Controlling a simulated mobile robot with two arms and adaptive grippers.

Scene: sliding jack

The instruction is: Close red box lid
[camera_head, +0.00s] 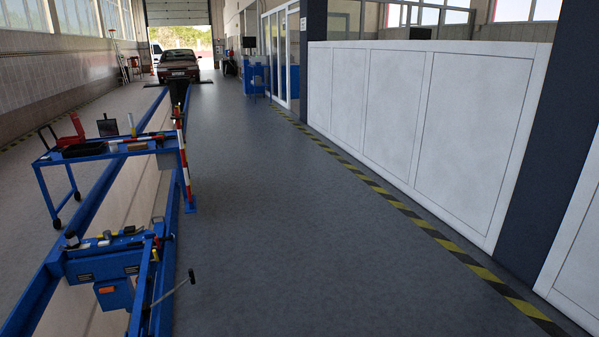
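A small red box (72,138) sits at the left end of a blue trolley table (125,150), on the left side of the head view. A red panel stands up at its back, so its lid looks open; it is too small to see inside. Neither of my grippers shows in the view, and the box is some distance ahead of me.
A blue sliding jack (105,258) on rails stands in front of the trolley, with a lever (178,290) sticking out right. A red-white post (183,150) stands at the trolley's right end. Grey floor (300,230) is clear up to the white partition (420,120).

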